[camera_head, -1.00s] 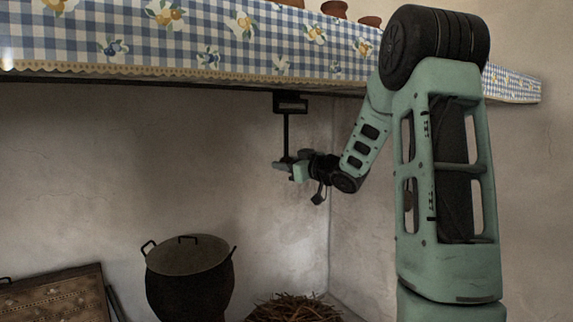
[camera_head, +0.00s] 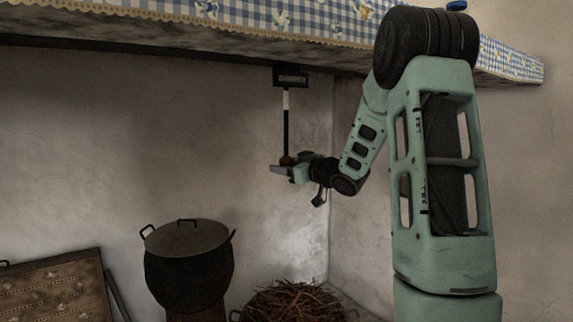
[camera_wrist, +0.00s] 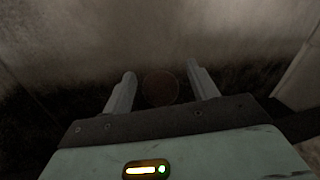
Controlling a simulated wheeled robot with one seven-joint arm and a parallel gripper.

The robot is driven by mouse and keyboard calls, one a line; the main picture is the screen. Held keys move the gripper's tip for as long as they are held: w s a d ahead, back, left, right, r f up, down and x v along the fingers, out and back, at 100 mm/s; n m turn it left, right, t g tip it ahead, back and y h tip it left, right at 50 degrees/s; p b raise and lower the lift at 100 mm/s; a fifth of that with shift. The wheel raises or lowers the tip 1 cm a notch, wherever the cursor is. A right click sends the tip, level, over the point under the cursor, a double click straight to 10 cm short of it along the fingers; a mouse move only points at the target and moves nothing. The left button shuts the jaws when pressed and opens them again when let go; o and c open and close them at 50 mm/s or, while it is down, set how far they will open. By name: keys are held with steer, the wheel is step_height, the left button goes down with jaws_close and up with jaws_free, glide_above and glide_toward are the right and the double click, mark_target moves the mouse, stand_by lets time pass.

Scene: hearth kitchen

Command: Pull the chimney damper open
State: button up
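The chimney damper has a dark bracket (camera_head: 290,78) under the mantel. A thin dark rod (camera_head: 286,130) hangs from it, with a white band at its upper end. A brown round knob (camera_head: 287,160) is at the rod's lower end. My gripper (camera_head: 281,169) is at the knob, which moves with it. In the wrist view the dim knob (camera_wrist: 160,88) lies between my two fingers (camera_wrist: 162,84). A gap seems to show on each side, and the contact itself is too dark to see.
The mantel shelf (camera_head: 300,22) with a checked cloth runs above. A black pot (camera_head: 190,275), a basket of twigs (camera_head: 292,302) and a patterned box (camera_head: 55,290) stand below. The wall corner is just right of the gripper. Space left of the rod is free.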

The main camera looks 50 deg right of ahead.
steer(key=shift+r, duration=0.15)
steer(key=s+b, duration=0.4)
steer(key=s, duration=1.3)
steer(key=shift+s+a, duration=0.2)
steer(key=shift+a, duration=0.15)
